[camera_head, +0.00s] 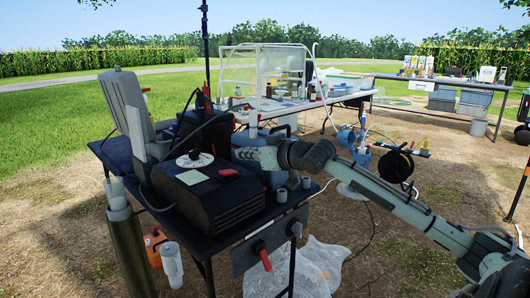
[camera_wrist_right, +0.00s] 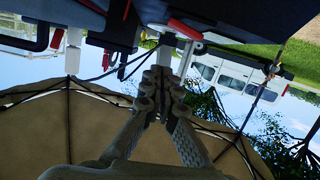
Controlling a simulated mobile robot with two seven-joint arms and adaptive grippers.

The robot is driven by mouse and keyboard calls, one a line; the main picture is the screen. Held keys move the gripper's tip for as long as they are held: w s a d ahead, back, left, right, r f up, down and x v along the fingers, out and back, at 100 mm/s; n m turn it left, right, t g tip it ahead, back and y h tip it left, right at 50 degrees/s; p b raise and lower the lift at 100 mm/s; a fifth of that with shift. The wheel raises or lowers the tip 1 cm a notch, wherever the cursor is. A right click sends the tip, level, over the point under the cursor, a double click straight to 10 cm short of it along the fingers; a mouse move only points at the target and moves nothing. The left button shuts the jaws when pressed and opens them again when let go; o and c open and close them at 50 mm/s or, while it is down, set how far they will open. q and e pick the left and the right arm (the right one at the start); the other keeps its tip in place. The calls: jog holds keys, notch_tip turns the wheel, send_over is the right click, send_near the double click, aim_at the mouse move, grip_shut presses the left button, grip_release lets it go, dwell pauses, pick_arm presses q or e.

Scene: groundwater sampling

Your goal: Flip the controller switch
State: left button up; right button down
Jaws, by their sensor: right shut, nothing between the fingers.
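A black controller box (camera_head: 208,195) sits on the dark table at left, with a pale note and a white disc on top. A red switch-like piece (camera_head: 229,172) lies on its top right. My right gripper (camera_head: 240,153) is shut and empty, just above and behind that red piece, pointing left. In the right wrist view the gripper (camera_wrist_right: 160,78) shows shut below a dark body, and a red lever-like piece (camera_wrist_right: 185,29) shows a little beyond the fingertips. I cannot tell if they touch, nor whether this is the same red piece. My left gripper is not in view.
A tall cylinder (camera_head: 127,245) stands at left, near an orange container (camera_head: 154,245). Clear plastic bags (camera_head: 315,265) lie on the ground. A hose reel (camera_head: 396,166) stands behind my right arm.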

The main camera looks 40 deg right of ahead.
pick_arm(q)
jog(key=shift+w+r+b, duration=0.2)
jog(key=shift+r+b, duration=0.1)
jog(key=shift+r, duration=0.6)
pick_arm(e)
jog(key=v, duration=0.7)
jog(key=shift+d, duration=0.2)
jog(key=shift+f, duration=0.1)
jog(key=s+a+f+g+h, duration=0.1)
jog(key=s+f+g, duration=0.15)
jog(key=f, duration=0.85)
jog(key=s+f+m+g+h, duration=0.15)
jog(key=s+f, duration=0.25)
jog(key=f, duration=0.7)
jog(key=s+a+f+g, duration=0.1)
jog(key=s+f+g, duration=0.25)
jog(key=f, duration=0.85)
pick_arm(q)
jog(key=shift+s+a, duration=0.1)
pick_arm(e)
jog(key=s+a+f+n+g, duration=0.1)
jog(key=s+a+f+g, duration=0.3)
jog(key=s+a+f, duration=1.2)
jog(key=shift+s+a+f+n, duration=0.15)
jog(key=shift+s+f+n, duration=0.15)
jog(key=shift+f, duration=0.7)
jog(key=shift+w+g, duration=0.1)
jog(key=shift+g, duration=0.15)
